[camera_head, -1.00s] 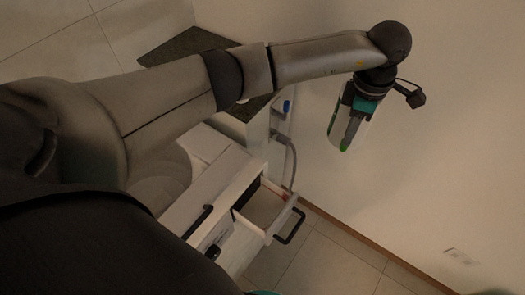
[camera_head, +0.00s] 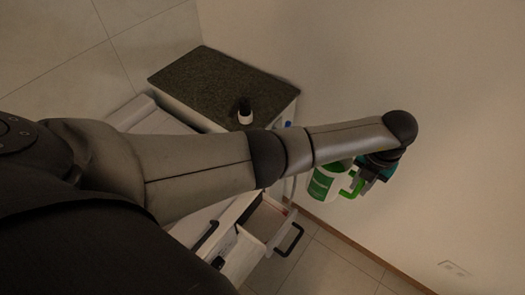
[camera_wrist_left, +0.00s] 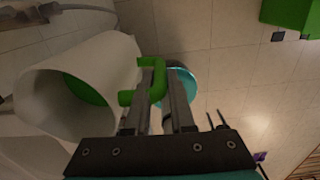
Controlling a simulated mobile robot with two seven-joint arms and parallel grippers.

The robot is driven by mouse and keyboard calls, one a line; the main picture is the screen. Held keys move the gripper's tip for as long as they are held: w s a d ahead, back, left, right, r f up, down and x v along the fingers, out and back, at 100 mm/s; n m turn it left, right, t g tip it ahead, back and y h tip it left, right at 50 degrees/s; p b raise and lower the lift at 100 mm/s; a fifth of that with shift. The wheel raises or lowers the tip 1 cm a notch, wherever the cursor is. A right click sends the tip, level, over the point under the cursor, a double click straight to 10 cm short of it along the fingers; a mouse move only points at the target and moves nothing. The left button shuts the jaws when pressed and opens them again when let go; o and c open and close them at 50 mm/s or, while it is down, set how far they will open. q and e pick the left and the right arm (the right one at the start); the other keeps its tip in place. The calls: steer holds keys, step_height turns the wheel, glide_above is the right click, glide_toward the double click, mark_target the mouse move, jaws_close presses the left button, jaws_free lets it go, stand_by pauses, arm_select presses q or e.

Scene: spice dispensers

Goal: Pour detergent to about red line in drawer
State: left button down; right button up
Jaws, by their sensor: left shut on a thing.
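My left gripper (camera_head: 357,186) is shut on the green handle (camera_wrist_left: 155,82) of the detergent bottle. The drawer (camera_head: 277,233) is white, pulled out, with a black handle. A small reddish mark shows near its upper edge. Its inside is partly hidden by my arm, so the detergent level cannot be told.
A cabinet with a dark speckled top (camera_head: 205,80) stands behind my arm, with a small dark bottle (camera_head: 245,112) on it. The tiled floor (camera_head: 325,268) below the drawer is clear.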

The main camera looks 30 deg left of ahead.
mark_target(335, 179)
arm_select(q)
steer(key=shift+s+d+f+n+p, duration=0.45)
steer(key=shift+s+n, duration=0.2)
steer(key=shift+n, duration=0.45)
steer(key=shift+s+d+f+n+p, duration=0.45)
steer(key=shift+s+n, duration=0.25)
steer(key=shift+n, duration=0.4)
steer(key=shift+s+d+f+n+p, duration=0.45)
steer(key=shift+s+n, duration=0.2)
steer(key=shift+n, duration=0.45)
steer(key=s+a+r+t+h+p, duration=0.3)
steer(key=a+r+h+p, duration=0.2)
steer(key=a+h, duration=0.1)
steer(key=shift+r+h+p, duration=0.15)
steer(key=shift+h+p, duration=0.15)
steer(key=shift+p, duration=0.05)
steer(key=shift+a, duration=0.15)
steer(key=shift+s+a+t+h, duration=0.35)
steer(key=shift+a+t+h, duration=0.15)
steer(key=shift+a+h, duration=0.25)
